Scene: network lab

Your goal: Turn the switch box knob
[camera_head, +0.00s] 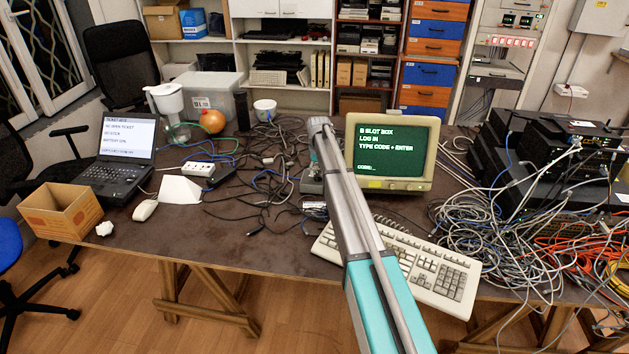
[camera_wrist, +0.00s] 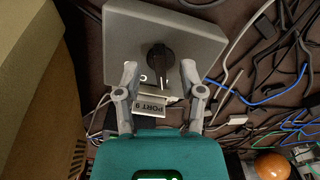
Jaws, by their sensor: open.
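The switch box is a grey box (camera_wrist: 120,45) in the upper middle of the wrist view. A round black knob (camera_wrist: 160,57) with a pointer is on its face. Nothing is between the fingers except the view of the knob. I cannot tell whether they touch the box. In the head view my arm largely hides the gripper and the box.
A beige monitor (camera_head: 437,150) stands close right of my arm, with a keyboard (camera_head: 430,268) in front. Loose cables (camera_head: 262,190) lie around the box. The table's front left is clearer.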

